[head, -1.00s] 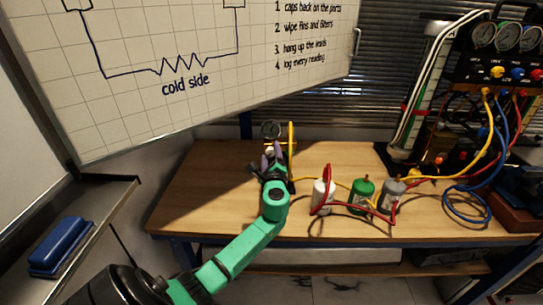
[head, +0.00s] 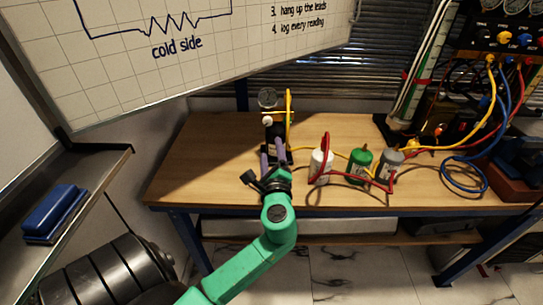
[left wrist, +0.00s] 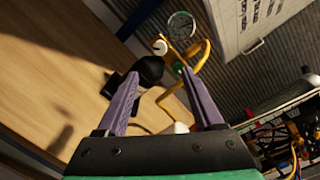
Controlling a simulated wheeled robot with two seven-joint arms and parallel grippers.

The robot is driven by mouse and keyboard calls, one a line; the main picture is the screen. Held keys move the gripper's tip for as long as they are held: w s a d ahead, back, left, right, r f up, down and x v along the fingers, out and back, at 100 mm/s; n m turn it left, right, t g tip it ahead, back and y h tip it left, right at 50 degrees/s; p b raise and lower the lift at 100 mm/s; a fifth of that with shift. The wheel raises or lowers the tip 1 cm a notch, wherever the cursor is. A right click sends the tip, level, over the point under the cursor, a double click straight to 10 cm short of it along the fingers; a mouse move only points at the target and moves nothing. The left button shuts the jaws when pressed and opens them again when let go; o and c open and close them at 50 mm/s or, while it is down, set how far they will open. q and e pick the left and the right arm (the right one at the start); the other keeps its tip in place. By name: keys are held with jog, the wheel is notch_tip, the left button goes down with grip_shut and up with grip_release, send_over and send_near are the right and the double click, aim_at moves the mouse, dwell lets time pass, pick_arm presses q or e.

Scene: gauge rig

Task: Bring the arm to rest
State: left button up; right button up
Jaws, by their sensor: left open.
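My left gripper (head: 272,160) shows in the head view at the front of the wooden bench (head: 205,170), its arm coming up from the lower left. In the left wrist view its two purple fingers (left wrist: 160,105) are spread apart with nothing gripped between them. Beyond the fingertips stands a small rig with a round gauge (head: 267,98), a white knob (head: 267,121) and a yellow hose (head: 289,115). The gauge also shows in the left wrist view (left wrist: 181,25). My right gripper is in neither view.
A white canister (head: 320,167), a green canister (head: 359,167) and a grey canister (head: 390,168) stand right of the gripper, with a red hose around them. A manifold with coloured hoses stands at the far right. A blue eraser (head: 54,212) lies on a metal tray at left.

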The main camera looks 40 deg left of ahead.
pick_arm(q)
jog(key=shift+s, duration=0.1)
dwell(0.4)
jog(key=s+d+f+n+g+h, duration=0.1)
jog(key=s+f+n+g+h, duration=0.25)
jog(key=f+n, duration=0.2)
jog(key=s+f+n+g+h, duration=0.2)
jog(key=s+f+n+g, duration=0.1)
jog(key=s+f+n, duration=0.3)
jog(key=s+d+f+n+g+h, duration=0.35)
jog(key=s+d+f+h, duration=0.4)
jog(key=d, duration=0.25)
notch_tip(320, 180, down, 25)
jog(key=s+g, duration=0.1)
jog(key=s, duration=0.2)
jog(key=s+a+f+g, duration=0.1)
jog(key=s+a+f, duration=0.2)
jog(key=s+f, duration=0.9)
jog(key=s, duration=0.3)
jog(key=shift+s+m+y, duration=0.3)
jog(key=shift+y, duration=0.1)
jog(key=shift+f, duration=0.1)
